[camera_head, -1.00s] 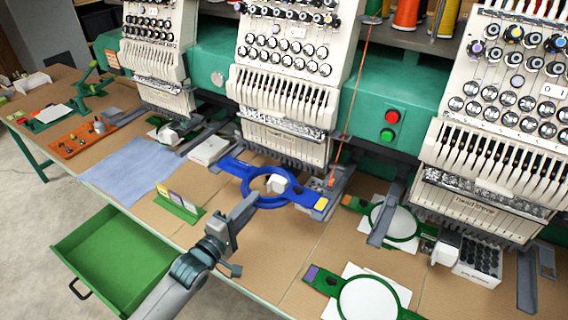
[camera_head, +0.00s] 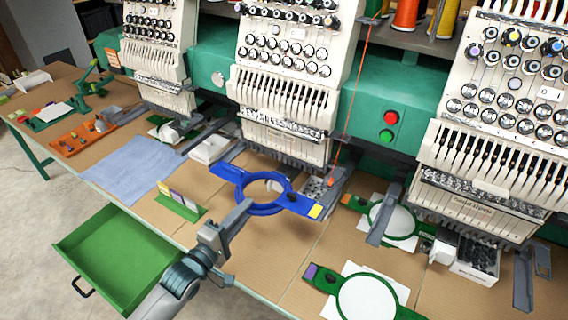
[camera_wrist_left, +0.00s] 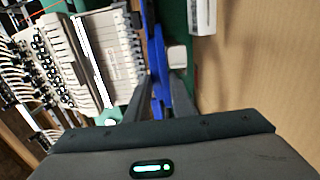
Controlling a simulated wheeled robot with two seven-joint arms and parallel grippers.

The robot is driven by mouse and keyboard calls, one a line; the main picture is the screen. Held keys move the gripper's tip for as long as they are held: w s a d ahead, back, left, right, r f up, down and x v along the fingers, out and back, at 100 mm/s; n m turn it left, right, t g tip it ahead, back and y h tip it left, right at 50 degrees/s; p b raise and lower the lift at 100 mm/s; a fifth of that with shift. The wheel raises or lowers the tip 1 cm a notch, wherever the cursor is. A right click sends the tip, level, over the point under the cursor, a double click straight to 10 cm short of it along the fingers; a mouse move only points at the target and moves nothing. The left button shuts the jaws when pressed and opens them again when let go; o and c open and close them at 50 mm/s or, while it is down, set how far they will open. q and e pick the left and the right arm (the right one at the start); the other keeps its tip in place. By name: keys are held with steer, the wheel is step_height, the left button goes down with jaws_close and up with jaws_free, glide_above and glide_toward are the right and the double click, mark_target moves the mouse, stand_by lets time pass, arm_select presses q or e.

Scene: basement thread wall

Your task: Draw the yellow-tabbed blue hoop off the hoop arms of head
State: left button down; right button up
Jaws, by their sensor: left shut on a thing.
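The blue hoop (camera_head: 270,208) lies below the middle machine head (camera_head: 285,95), in front of its needles. Its yellow tab (camera_head: 315,211) is at the right end. My left gripper (camera_head: 243,207) is shut on the near left side of the hoop's ring. In the left wrist view, the blue hoop (camera_wrist_left: 157,50) runs between the two fingers (camera_wrist_left: 160,98). A hoop arm (camera_head: 341,180) of the middle head reaches out behind the hoop's right end. I cannot tell whether the hoop still touches the arms. My right gripper is out of view.
A green-framed hoop (camera_head: 395,222) sits under the right head and another (camera_head: 367,300) lies at the front. A green card stand (camera_head: 182,207), a blue cloth (camera_head: 130,168) and an open green drawer (camera_head: 115,262) are on the left. Brown table shows right of my arm.

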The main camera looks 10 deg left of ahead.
arm_select(q)
steer(key=c, duration=1.5)
jaws_free()
steer(key=shift+o, duration=0.2)
steer(key=b+v, duration=0.5)
steer(key=v, duration=1.2)
steer(key=shift+s, duration=0.2)
